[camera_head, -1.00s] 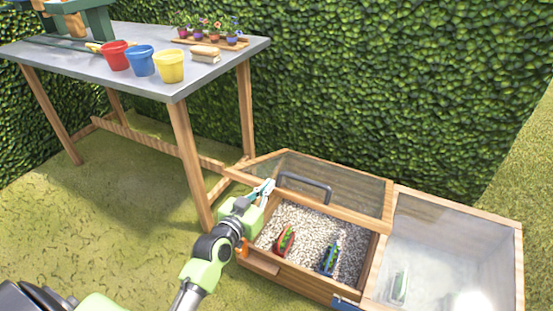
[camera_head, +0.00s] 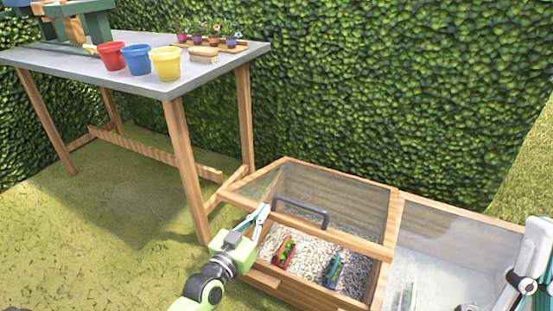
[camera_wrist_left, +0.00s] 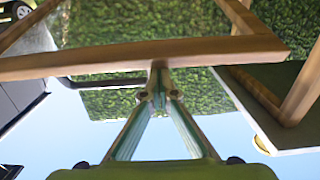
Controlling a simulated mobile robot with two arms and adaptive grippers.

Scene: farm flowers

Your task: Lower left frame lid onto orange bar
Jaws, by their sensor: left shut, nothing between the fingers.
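The left frame lid (camera_head: 350,201), clear glazing in a wooden frame with a dark handle (camera_head: 300,210), is tilted, its front rail raised above the gravel bed. My left gripper (camera_head: 263,209) is shut and empty at the left part of the front rail, left of the handle. In the left wrist view, its fingertips (camera_wrist_left: 160,72) meet at the wooden rail (camera_wrist_left: 215,50) and seem to touch it. I cannot make out the orange bar now; my gripper and arm cover the box's front left corner. Part of my right arm (camera_head: 527,275) shows at the right edge, its fingers unclear.
Red (camera_head: 284,254) and blue (camera_head: 332,270) planters sit in the gravel (camera_head: 308,250) under the lid. The right frame lid (camera_head: 440,250) is beside it. A table (camera_head: 215,72) with buckets stands back left; a hedge (camera_head: 400,90) rises behind.

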